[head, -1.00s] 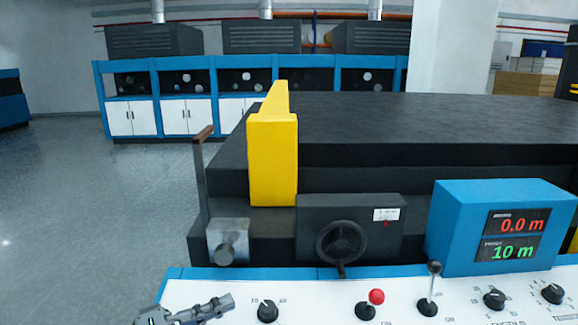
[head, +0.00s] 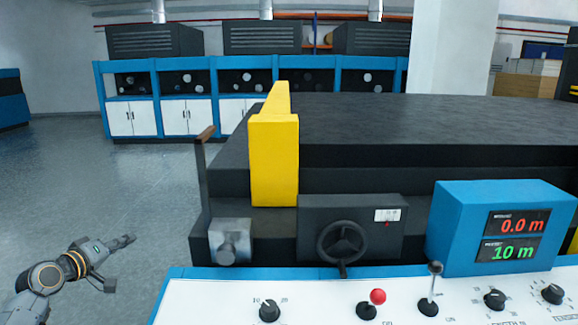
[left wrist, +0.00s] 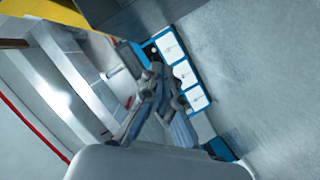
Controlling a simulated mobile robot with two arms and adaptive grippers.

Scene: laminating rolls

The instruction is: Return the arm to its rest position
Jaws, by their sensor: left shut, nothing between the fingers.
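My left arm comes in at the bottom left of the head view. Its left gripper (head: 122,243) is shut and empty, over the grey floor to the left of the white control panel (head: 215,300). It touches nothing that I can see. In the left wrist view the gripper (left wrist: 148,92) shows at the middle, with the floor and blue and white cabinets behind it. My right gripper is in neither view.
The panel carries black knobs (head: 269,311), a red-topped lever (head: 377,297) and a black-topped lever (head: 435,268). Behind it stand a handwheel (head: 342,243), a yellow block (head: 273,160), a crank handle (head: 203,170) and a blue display box (head: 460,225). The floor (head: 80,185) at left is clear.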

